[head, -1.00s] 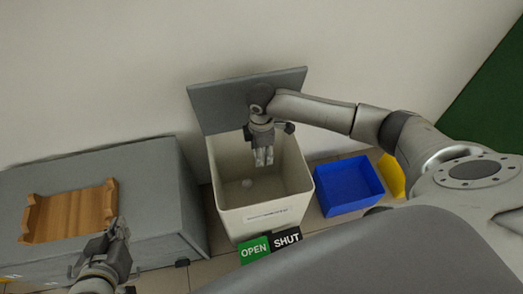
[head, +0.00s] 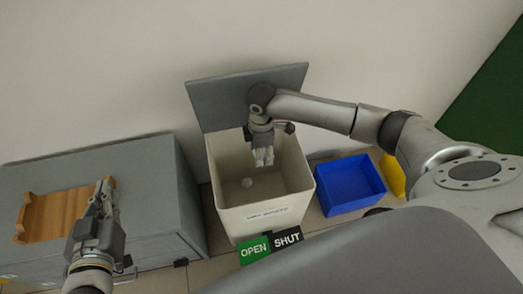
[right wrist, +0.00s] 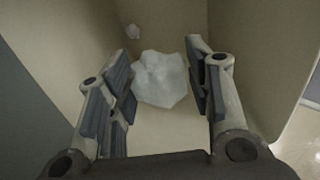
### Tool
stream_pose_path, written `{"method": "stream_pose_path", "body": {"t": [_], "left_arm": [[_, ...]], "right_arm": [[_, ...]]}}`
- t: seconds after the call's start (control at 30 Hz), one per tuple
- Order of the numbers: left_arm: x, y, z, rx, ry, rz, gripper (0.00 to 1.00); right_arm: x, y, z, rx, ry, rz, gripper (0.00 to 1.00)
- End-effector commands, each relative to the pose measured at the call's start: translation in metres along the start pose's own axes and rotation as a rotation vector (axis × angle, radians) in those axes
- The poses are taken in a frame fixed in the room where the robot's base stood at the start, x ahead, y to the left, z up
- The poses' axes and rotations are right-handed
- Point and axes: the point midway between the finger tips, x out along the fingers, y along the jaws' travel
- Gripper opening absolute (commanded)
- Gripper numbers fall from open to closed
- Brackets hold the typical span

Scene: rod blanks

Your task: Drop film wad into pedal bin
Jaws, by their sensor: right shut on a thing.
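The pedal bin (head: 262,218) is a cream box with its grey lid (head: 220,103) raised against the wall. My right gripper (head: 263,158) points down into the bin's open mouth. It is shut on a whitish crumpled film wad (right wrist: 160,80), which shows between the fingers in the right wrist view.
A green OPEN pedal (head: 253,249) and a black SHUT pedal (head: 287,238) are at the bin's front foot. A blue box (head: 350,186) stands right of the bin, with a yellow one (head: 391,174) beyond. The wooden tray (head: 50,215) lies on a grey cabinet (head: 150,165).

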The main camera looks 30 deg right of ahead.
Motion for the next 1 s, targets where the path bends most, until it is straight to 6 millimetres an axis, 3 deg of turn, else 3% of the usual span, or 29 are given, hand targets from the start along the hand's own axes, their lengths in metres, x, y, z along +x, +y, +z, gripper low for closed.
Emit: {"method": "stream_pose_path", "body": {"t": [0.03,0.2,0.57,0.77,1.0], "left_arm": [[0.0,0.0,0.0,0.0,0.0,0.0,0.0],[0.0,0.0,0.0,0.0,-0.001,0.0,0.0],[0.0,0.0,0.001,0.0,-0.002,0.0,0.0],[0.0,0.0,0.001,0.0,-0.002,0.0,0.0],[0.0,0.0,0.001,0.0,-0.002,0.0,0.0]], "right_arm": [[0.0,0.0,0.0,0.0,0.0,0.0,0.51],[0.0,0.0,0.0,0.0,0.0,0.0,0.72],[-0.002,0.0,0.0,0.0,0.0,0.001,0.72],[-0.03,0.002,0.0,0.0,0.002,0.005,0.72],[-0.082,0.002,0.0,0.0,0.002,0.005,0.72]]}}
